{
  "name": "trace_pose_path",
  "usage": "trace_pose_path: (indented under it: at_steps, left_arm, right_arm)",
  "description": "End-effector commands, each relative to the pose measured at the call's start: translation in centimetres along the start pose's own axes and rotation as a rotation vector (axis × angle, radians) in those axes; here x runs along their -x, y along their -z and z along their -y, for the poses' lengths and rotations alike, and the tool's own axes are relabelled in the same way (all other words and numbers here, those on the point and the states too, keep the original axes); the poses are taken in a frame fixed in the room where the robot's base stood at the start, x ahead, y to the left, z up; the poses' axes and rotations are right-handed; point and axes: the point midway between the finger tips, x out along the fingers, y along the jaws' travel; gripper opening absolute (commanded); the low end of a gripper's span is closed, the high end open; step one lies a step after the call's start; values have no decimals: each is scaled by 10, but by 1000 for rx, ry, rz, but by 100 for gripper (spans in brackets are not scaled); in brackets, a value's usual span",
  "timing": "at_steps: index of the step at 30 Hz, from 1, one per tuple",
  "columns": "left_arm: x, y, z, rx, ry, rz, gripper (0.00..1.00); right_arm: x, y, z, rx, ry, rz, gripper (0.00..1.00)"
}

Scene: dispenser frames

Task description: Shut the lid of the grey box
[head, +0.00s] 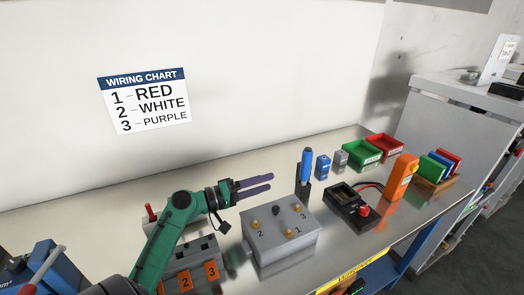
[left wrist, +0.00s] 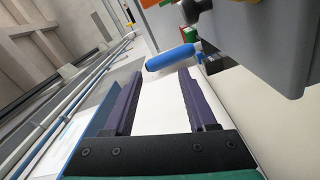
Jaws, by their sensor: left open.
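The grey box (head: 282,245) stands on the bench, right of my left arm. Its sloping top carries small yellowish terminals, the numbers 1, 2 and 3, and a small dark knob. No raised lid stands out, and I cannot tell where a lid edge runs. My left gripper (head: 271,182) is open and empty, above and behind the box's back left, with its purple fingers pointing right. In the left wrist view the open fingers (left wrist: 157,80) show apart, with a grey body (left wrist: 275,50), likely the box, at upper right. My right gripper does not show.
A blue-handled tool (head: 305,164) stands upright in a dark holder behind the box. Green (head: 362,153) and red bins stand at the back. An orange-numbered block (head: 190,272) is left of the box.

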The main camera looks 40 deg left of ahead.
Motion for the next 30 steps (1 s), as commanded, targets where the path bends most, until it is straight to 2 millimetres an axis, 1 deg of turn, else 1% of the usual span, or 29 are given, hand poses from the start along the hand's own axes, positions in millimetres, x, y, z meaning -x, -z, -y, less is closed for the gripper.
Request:
trace_pose_path:
  at_steps: [1,11,12,15,18,22,30]
  left_arm:
    - [0,4,-12,-8,-1,1,57]
    - [0,33,-96,-7,0,0,57]
    - [0,37,-107,-7,-1,0,57]
    - [0,45,-130,-5,1,1,57]
    - [0,51,-149,-3,1,0,57]
    - [1,55,-160,2,3,0,57]
    - [1,56,-162,4,4,0,57]
  right_arm:
    - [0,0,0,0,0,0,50]
    - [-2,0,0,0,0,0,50]
    - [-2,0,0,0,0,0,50]
    - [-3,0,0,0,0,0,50]
    - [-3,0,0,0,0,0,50]
    - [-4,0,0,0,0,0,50]
    - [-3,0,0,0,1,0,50]
